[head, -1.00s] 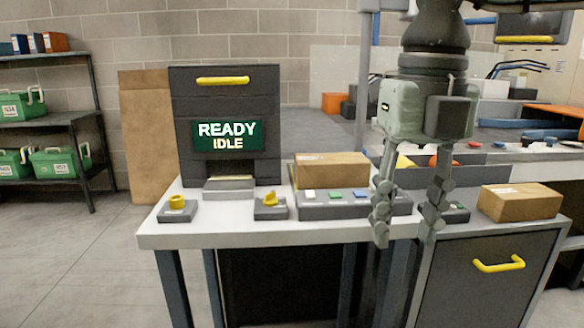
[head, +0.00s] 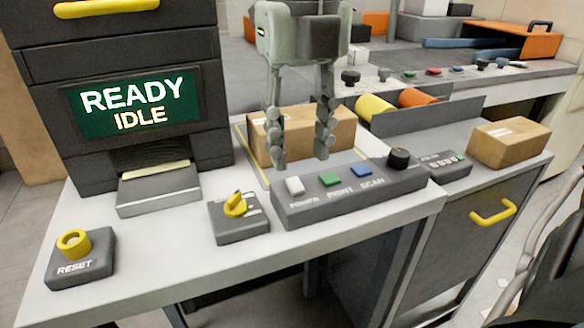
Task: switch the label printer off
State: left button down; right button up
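The label printer (head: 145,155) is a dark cabinet at the left of the white table, with a green screen (head: 130,103) reading READY IDLE. A dark control box (head: 335,202) stands at the table's front with a white POWER button (head: 295,186), a green PRINT button (head: 329,179), a blue SCAN button (head: 361,171) and a black knob (head: 398,158). A small box with a yellow rotary switch (head: 235,205) is left of it. My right gripper (head: 302,160) points down above and behind the POWER and PRINT buttons, fingers apart and empty. My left gripper is out of view.
A yellow RESET button box (head: 80,262) sits at the front left. A cardboard box (head: 335,130) stands behind the control box, and another box (head: 508,142) is at the right. A small panel (head: 445,163) and orange and yellow rolls (head: 418,97) are nearby.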

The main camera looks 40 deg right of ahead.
aim_at(299, 191)
notch_tip(299, 191, down, 6)
jog(key=shift+r, duration=0.25)
jog(key=shift+w, duration=0.1)
